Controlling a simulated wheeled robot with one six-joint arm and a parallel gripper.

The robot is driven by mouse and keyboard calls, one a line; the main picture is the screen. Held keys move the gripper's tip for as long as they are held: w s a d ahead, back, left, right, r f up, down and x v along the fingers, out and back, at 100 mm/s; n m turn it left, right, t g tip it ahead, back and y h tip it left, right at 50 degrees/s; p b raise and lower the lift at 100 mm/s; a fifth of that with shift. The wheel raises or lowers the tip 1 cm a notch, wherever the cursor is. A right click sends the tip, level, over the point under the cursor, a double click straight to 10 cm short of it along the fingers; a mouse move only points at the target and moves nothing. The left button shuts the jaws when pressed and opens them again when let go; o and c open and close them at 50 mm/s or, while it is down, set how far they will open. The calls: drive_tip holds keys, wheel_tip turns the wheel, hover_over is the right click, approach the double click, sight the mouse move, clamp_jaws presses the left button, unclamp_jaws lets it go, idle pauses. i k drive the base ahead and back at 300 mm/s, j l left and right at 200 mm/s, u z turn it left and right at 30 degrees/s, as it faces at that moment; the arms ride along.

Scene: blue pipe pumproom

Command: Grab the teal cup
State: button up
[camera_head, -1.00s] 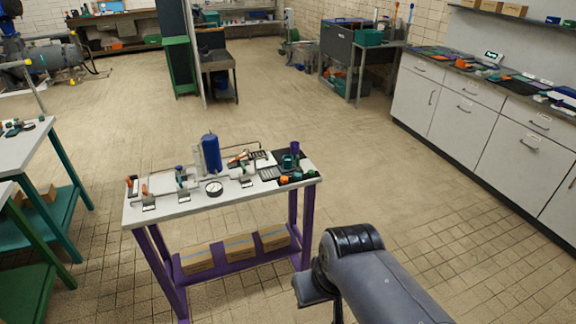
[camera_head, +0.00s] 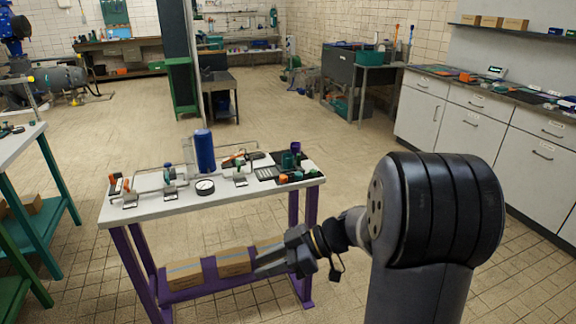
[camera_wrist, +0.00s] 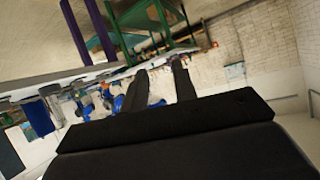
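A small dark teal item (camera_head: 287,160), which looks like the teal cup, stands at the right end of the white-topped table (camera_head: 150,208). It is too small to make out clearly. My gripper (camera_head: 257,264) is in front of the table, below the tabletop and near the boxes on the lower shelf. It points left and sits lower than the teal item. In the wrist view my gripper's two fingers (camera_wrist: 155,76) are apart with nothing held between them. The cup cannot be singled out in the wrist view.
A purple item (camera_head: 295,147) stands by the teal one. A blue cylinder (camera_head: 204,151), a gauge (camera_head: 205,187) and small parts share the tabletop. Cardboard boxes (camera_head: 184,274) sit on the purple lower shelf. A white cabinet row (camera_head: 468,125) is on the right. The floor behind the table is open.

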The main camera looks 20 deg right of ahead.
sight(288, 161)
drive_tip(key=i+l, duration=0.55)
drive_tip(key=i+l+u, duration=0.15)
drive_tip(key=i+l, duration=0.9)
drive_tip(key=l, duration=0.2)
drive_tip(key=u, duration=0.05)
